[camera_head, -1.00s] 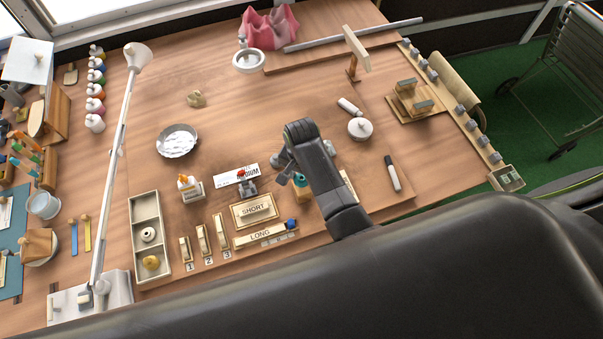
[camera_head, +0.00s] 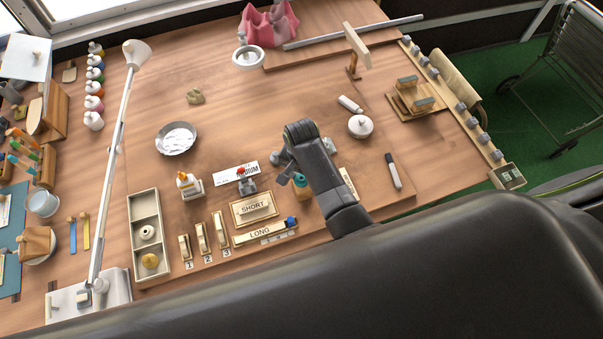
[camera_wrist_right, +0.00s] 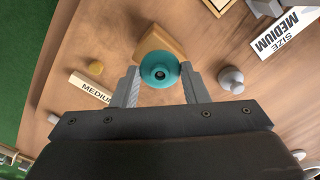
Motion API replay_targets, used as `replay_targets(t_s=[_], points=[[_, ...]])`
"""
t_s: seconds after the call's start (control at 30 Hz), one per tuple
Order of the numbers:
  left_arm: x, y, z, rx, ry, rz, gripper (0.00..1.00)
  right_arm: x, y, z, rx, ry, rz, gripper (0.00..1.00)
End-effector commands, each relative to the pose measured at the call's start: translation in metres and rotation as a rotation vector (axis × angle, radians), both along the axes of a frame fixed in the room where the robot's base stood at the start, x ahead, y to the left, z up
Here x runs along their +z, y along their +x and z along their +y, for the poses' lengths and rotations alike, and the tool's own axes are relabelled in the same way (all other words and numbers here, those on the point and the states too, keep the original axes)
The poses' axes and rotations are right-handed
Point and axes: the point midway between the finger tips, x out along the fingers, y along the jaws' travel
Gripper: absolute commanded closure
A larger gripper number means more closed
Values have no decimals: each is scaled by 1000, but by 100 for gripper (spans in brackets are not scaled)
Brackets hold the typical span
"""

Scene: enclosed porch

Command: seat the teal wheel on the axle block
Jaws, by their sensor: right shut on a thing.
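The teal wheel (camera_wrist_right: 160,70) is between the two fingers of my right gripper (camera_wrist_right: 160,82) in the right wrist view, with its centre hole facing the camera. The gripper is shut on it. The wooden axle block (camera_wrist_right: 152,42) shows just behind the wheel, partly covered by it. In the head view the teal wheel (camera_head: 300,179) shows beside my right gripper (camera_head: 288,173), above the tan block (camera_head: 304,194). I cannot tell whether wheel and block touch. My left gripper is not in view.
A SHORT plate (camera_head: 254,208) and a LONG plate (camera_head: 262,234) lie left of the block. A grey knob (camera_wrist_right: 231,79) stands close to one finger. A marker (camera_head: 393,172) and a white lidded pot (camera_head: 361,126) are to the right.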

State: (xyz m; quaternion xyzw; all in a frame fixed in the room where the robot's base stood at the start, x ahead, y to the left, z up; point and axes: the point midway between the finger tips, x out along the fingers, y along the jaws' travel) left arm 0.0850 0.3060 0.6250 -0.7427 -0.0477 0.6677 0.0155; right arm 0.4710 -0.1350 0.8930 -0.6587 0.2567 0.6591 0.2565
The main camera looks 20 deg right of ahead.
Motion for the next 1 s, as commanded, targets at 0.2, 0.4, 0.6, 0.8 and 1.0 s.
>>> replay_targets(t_s=[0.2, 0.4, 0.6, 0.8, 1.0], points=[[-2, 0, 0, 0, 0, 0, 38, -4, 0, 0, 0, -1, -1, 81], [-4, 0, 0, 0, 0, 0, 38, -7, 0, 0, 0, 0, -1, 81], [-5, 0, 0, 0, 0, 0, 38, -10, 0, 0, 0, 0, -1, 81], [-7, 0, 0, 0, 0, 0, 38, -13, 0, 0, 0, -1, -1, 81], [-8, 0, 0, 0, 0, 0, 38, -16, 0, 0, 0, 0, 0, 81]])
